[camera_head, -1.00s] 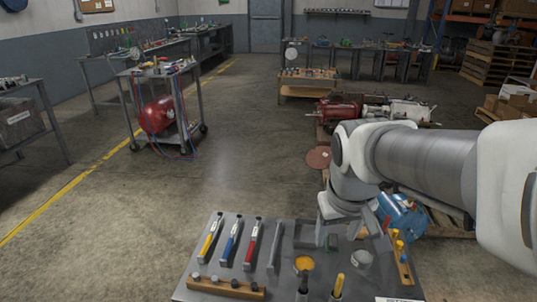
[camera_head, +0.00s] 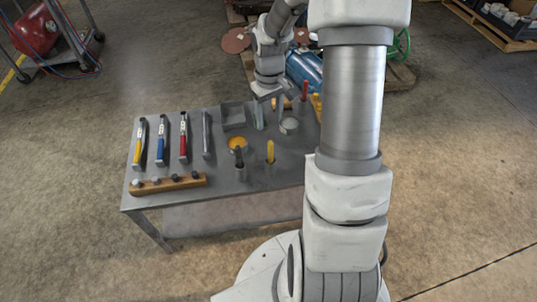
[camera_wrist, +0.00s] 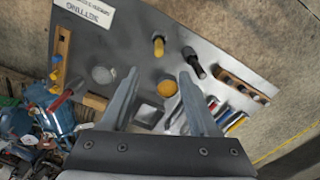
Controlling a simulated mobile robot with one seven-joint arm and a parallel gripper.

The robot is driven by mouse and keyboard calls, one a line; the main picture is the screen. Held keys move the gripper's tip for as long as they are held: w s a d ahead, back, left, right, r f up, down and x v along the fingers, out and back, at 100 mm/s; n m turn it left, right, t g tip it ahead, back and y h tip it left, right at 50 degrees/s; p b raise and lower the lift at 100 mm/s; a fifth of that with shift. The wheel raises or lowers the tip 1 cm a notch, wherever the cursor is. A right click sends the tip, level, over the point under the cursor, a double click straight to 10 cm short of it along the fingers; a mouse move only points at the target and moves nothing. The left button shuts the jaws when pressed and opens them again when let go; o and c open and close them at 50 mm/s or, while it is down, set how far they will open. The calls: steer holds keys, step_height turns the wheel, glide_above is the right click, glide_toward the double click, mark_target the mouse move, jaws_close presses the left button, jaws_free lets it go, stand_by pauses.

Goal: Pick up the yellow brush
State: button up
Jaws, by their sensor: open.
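My gripper (camera_head: 269,112) hangs over the back part of the grey table (camera_head: 222,194). Its jaws are open, and the two fingers in the wrist view (camera_wrist: 158,90) hold nothing. A yellow-handled tool (camera_head: 270,152) stands upright in a holder near the table's front, nearer the camera than my gripper; it also shows in the wrist view (camera_wrist: 158,46), beyond the fingertips. A flat yellow tool (camera_head: 139,142) lies at the table's left end. I cannot tell for certain which of these is the brush.
A blue tool (camera_head: 161,140), a red tool (camera_head: 183,138) and a wooden rack (camera_head: 167,184) are at the left. A tray (camera_head: 232,115) and round container (camera_head: 290,126) stand behind.

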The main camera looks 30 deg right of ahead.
mark_target(269, 142)
step_height(269, 142, down, 11)
steer(key=b, duration=0.3)
steer(key=shift+r, duration=0.2)
steer(key=shift+s+d+f+b, duration=0.1)
steer(key=shift+f+b, duration=0.7)
steer(key=shift+f, duration=0.55)
steer(key=shift+s+d+f+b, duration=0.1)
steer(key=shift+f+b, duration=0.65)
steer(key=shift+f, duration=0.55)
steer(key=shift+c, duration=0.3)
jaws_close()
